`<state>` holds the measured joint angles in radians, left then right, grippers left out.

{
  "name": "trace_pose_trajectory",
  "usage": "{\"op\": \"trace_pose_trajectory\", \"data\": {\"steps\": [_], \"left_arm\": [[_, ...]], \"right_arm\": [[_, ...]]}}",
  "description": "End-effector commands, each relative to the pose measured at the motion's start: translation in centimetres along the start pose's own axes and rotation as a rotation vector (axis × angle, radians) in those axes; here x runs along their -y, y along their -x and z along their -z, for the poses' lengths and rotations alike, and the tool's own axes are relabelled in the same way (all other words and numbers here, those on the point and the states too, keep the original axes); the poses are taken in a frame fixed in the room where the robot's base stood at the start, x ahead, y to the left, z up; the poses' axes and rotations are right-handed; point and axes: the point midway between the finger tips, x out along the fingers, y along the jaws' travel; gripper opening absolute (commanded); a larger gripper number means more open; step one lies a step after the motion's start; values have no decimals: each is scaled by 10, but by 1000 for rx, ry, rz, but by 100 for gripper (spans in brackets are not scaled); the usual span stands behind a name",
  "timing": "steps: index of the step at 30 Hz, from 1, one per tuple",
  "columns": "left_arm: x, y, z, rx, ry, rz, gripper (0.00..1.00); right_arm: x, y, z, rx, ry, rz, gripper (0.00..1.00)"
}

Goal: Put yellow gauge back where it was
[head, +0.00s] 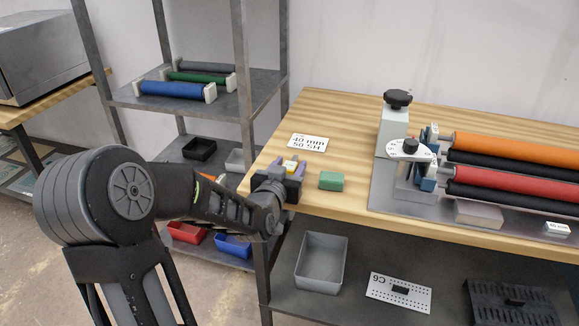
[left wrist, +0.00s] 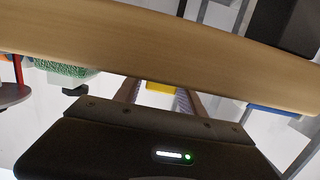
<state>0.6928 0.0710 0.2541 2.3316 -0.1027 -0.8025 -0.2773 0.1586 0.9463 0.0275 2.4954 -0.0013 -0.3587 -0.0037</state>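My left gripper (head: 290,168) is at the left front corner of the wooden table, with its fingers pointing over the tabletop. The yellow gauge (head: 291,167) is a small block between its two fingers, mostly covered by them. In the left wrist view the yellow gauge (left wrist: 160,87) fills the gap between the fingers, and the gripper looks shut on it. The pale wooden band hides the fingertips there, so I cannot tell whether the gauge touches the table. My right gripper is not in view.
A green block (head: 331,181) stands just right of the gripper. A white card marked 40 mm 50 SH (head: 308,142) lies behind. The roller machine (head: 410,148) fills the table's right side. A grey bin (head: 321,261) sits on the lower shelf; a rack (head: 238,97) stands left.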

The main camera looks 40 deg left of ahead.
Motion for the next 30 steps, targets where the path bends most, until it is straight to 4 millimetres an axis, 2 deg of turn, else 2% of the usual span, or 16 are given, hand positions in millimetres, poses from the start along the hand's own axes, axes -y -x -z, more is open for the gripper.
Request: {"op": "trace_pose_trajectory", "data": {"steps": [3,14,20,25,27,30], "left_arm": [[0,0,0,0,0,0,56],[0,1,3,0,0,1,56],[0,26,3,-2,-3,0,56],[0,64,3,-3,-2,2,56],[1,61,-6,-8,-5,0,56],[1,64,-5,-8,-6,-2,56]], "right_arm": [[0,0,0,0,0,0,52],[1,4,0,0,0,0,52],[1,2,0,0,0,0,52],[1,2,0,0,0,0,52],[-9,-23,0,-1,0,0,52],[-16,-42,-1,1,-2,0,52]]}}
